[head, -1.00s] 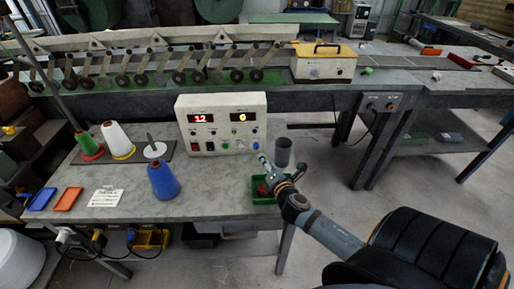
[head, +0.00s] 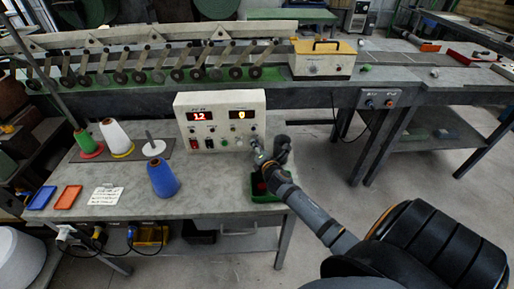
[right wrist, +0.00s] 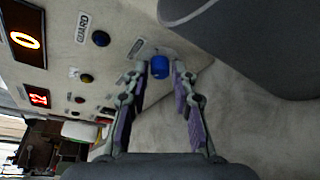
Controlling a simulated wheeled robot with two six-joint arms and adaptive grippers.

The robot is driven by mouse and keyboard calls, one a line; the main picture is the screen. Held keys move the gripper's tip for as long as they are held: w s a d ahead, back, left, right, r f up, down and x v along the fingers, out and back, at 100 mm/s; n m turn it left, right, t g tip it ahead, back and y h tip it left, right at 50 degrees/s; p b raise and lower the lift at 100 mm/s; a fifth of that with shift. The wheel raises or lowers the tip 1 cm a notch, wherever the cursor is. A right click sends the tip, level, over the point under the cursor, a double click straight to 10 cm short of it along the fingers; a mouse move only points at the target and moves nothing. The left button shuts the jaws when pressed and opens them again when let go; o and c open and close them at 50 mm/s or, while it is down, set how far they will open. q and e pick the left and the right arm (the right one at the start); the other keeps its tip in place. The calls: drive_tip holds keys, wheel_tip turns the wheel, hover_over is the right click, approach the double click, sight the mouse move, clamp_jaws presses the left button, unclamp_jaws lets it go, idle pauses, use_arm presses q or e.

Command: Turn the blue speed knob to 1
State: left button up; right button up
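The white control box (head: 218,133) stands at the back right of the grey table, with red displays and a row of small knobs and switches. In the right wrist view the blue knob (right wrist: 160,67) stands out from the panel (right wrist: 115,70), beside a label too blurred to read. My right gripper (right wrist: 160,72) is open, with one fingertip on each side of the blue knob and small gaps showing. In the head view my right gripper (head: 259,153) is at the box's lower right corner and hides that knob. My left gripper is not in view.
A blue cone (head: 163,180), a white cone (head: 117,138) and a green cone (head: 87,143) stand on the table. A green bin (head: 266,197) sits at the right edge, partly behind my arm. Orange (head: 68,197) and blue trays (head: 42,197) lie front left.

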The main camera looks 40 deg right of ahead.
clamp_jaws()
drive_tip(key=shift+r, duration=0.1)
